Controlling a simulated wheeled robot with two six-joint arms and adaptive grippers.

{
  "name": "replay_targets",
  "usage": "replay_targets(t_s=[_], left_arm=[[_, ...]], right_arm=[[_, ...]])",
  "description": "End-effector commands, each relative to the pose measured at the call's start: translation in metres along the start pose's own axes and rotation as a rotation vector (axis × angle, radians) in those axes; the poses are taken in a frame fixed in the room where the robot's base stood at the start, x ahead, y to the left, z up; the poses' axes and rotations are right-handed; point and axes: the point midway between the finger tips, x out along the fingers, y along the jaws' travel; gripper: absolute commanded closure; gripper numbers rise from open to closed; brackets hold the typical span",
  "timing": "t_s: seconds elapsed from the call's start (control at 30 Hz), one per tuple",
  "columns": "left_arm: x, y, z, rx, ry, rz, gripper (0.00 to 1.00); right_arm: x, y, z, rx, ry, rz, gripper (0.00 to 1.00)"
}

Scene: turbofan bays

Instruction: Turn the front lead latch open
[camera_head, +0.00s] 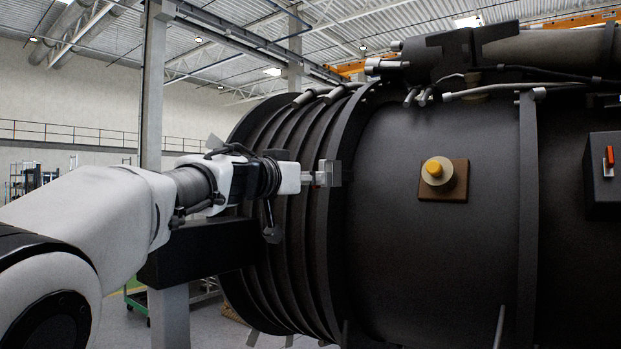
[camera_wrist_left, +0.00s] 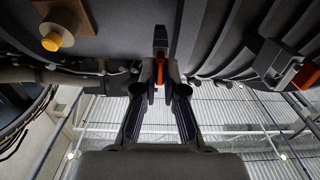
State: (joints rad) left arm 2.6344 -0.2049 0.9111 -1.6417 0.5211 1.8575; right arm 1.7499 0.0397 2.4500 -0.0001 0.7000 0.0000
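My left gripper (camera_head: 318,178) reaches in from the left to the ribbed front part of the dark engine casing (camera_head: 440,250). In the left wrist view, a latch with a narrow orange-red handle (camera_wrist_left: 160,70) and a dark upper end stands between the fingertips. The two fingers of the left gripper (camera_wrist_left: 160,86) converge on this handle and appear shut on it. In the head view the handle is hidden by the gripper and a small grey block at its tip. My right gripper is not in view.
A yellow knob on a brown plate (camera_head: 458,191) sits on the casing right of the gripper. A dark box with a red lever (camera_head: 609,157) is at the far right. Another orange-red handle (camera_wrist_left: 305,76) shows in the wrist view. Pipes (camera_head: 495,90) run along the top.

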Motion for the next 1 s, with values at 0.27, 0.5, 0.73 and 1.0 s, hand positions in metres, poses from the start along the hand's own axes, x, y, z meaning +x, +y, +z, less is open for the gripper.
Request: replay_targets(t_s=[0.27, 0.5, 0.73, 1.0], left_arm=[[-0.0003, -0.0007, -0.0004, 0.004, 0.001, -0.001, 1.00], [-0.0003, -0.0006, -0.0006, 0.059, 0.001, -0.001, 1.00], [-0.0004, -0.0001, -0.0008, 0.198, 0.002, -0.002, 1.00], [-0.0005, 0.0006, -0.0009, 0.441, 0.002, -0.002, 1.00]], right_arm=[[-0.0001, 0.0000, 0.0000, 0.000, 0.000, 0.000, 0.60], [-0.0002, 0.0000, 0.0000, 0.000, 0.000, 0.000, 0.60], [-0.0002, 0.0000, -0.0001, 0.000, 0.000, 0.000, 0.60], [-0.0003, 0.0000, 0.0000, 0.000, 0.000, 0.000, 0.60]])
